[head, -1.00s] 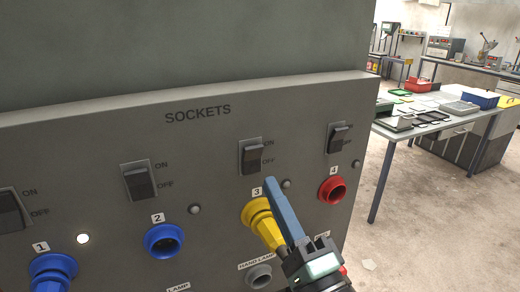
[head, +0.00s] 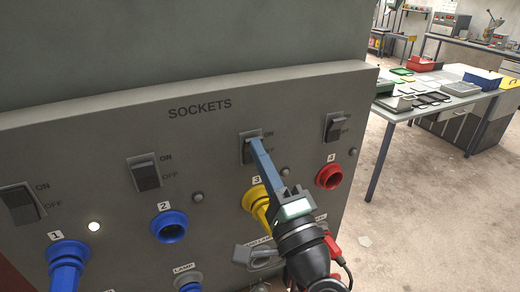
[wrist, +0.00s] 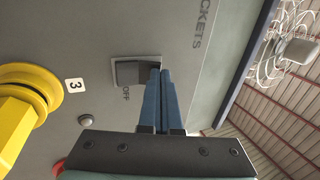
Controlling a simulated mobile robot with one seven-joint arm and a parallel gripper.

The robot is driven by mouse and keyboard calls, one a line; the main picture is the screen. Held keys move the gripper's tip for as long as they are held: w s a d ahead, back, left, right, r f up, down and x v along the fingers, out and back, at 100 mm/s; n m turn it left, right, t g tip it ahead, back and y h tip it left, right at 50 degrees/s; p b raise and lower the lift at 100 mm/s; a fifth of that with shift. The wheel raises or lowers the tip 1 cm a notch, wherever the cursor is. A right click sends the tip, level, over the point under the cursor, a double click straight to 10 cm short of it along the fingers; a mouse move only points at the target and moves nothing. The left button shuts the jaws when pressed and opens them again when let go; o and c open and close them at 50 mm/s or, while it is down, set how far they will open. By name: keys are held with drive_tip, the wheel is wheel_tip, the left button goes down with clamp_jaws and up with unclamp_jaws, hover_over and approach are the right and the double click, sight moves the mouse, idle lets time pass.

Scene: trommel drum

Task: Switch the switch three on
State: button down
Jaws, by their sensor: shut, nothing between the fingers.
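Switch three (head: 246,151) is a dark rocker in a grey frame on the grey sockets panel, above the yellow plug (head: 252,200) labelled 3. My gripper (head: 254,139) is shut and empty, its blue fingers reaching up over the switch and hiding part of it. In the wrist view the switch (wrist: 128,73) has its OFF mark visible, and the fingertips (wrist: 160,72) are at its upper, ON side. I cannot tell whether they touch it. The small lamp beside it (wrist: 85,120) looks unlit.
Switch four (head: 335,128) with a red socket (head: 330,176) is to the right; switch two (head: 145,174) with a blue socket (head: 168,227) is to the left. The lamp by socket one (head: 94,226) is lit. A table (head: 425,112) stands beyond the panel at right.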

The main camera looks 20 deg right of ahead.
drive_tip(key=r+g+p, duration=0.1)
drive_tip(key=p, duration=0.3)
drive_tip(key=shift+r, duration=0.2)
drive_tip(key=shift+w+g+p, duration=0.1)
drive_tip(key=shift+g+p, duration=0.3)
drive_tip(key=shift+p, duration=0.8)
drive_tip(key=shift+w+r+p, duration=0.1)
drive_tip(key=shift+p, duration=0.7)
drive_tip(key=shift+w+a+b, duration=0.1)
drive_tip(key=shift+w+b, duration=0.05)
drive_tip(key=shift+b, duration=0.15)
drive_tip(key=shift+g, duration=0.3)
